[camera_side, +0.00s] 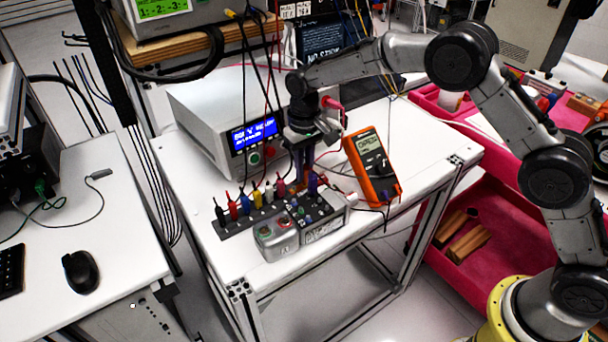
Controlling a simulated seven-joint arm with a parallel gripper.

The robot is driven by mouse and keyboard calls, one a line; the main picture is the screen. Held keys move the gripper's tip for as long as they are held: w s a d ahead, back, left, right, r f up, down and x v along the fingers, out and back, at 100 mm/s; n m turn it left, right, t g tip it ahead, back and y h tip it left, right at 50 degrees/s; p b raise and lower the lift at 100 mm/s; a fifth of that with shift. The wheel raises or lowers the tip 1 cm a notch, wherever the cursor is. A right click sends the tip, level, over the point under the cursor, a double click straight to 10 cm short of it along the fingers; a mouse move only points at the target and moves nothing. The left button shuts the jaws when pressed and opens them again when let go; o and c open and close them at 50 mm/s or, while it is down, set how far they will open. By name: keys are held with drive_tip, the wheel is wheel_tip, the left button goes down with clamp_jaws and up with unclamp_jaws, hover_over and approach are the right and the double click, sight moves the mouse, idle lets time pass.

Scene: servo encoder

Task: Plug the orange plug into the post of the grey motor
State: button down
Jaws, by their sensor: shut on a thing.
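My gripper (303,176) points down over the right part of a row of coloured plugs. It is shut on the orange plug (304,185), of which only a small part shows between the fingers. I cannot tell whether the plug is still seated in the rack or lifted clear. The grey motor (278,239) lies on the white table in front of the rack, left of a block with several knobs.
The dark plug rack (236,227) holds several coloured plugs, with a purple plug (313,183) close beside my gripper. An orange multimeter (371,167) stands to the right. A grey instrument (205,115) stands behind.

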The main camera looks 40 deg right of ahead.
drive_tip(key=shift+r, duration=0.3)
drive_tip(key=shift+r, duration=2.35)
drive_tip(key=s+a+r, duration=0.3)
drive_tip(key=s+r, duration=0.5)
drive_tip(key=s, duration=0.2)
drive_tip(key=shift+s+a+f, duration=0.1)
drive_tip(key=shift+s+f, duration=0.05)
drive_tip(key=shift+f, duration=1.7)
drive_tip(key=shift+s+a+f, duration=0.1)
drive_tip(key=shift+f, duration=1.7)
drive_tip(key=shift+f, duration=0.2)
drive_tip(key=c, duration=0.8)
unclamp_jaws()
drive_tip(key=shift+o, duration=0.2)
